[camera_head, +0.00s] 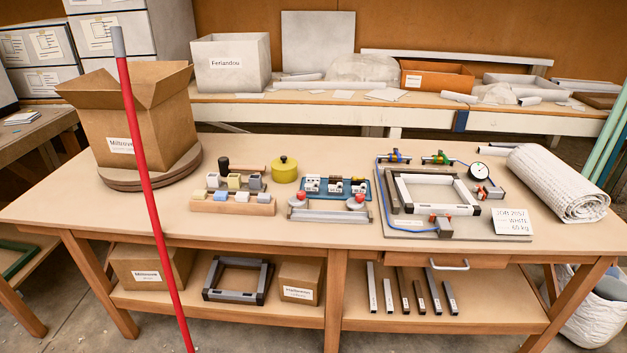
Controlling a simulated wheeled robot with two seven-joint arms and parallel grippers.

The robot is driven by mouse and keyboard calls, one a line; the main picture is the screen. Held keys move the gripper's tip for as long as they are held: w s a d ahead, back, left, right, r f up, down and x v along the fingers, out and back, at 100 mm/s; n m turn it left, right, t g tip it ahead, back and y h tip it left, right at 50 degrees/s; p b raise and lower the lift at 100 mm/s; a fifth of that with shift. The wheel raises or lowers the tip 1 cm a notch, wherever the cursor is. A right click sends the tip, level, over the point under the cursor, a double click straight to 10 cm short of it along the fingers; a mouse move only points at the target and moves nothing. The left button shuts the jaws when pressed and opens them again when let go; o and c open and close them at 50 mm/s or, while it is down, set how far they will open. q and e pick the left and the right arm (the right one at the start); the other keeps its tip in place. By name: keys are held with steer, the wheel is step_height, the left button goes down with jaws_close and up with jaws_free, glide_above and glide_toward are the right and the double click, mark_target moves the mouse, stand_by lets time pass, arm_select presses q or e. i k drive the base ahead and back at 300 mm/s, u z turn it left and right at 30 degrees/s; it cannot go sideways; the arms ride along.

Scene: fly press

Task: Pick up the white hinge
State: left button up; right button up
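I cannot tell for sure which part is the white hinge. Small white parts with dark details (312,184) sit in the blue tray (346,196) near the middle of the table. A wooden rack (232,206) to the left of the tray holds small blocks in two rows; a whitish block (213,180) is at the back left, beside a yellow one (234,181) and a grey one (256,182). Neither of my grippers is in view.
A red pole (146,180) stands upright in front of the table's left part. An open cardboard box (140,125) stands on a round turntable (185,172). A yellow tin (285,170), a frame fixture (400,215) and a white roll (560,182) also occupy the table (300,235).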

mark_target(311, 178)
steer(key=u, duration=0.95)
steer(key=i, duration=1.2)
steer(key=z, duration=2.2)
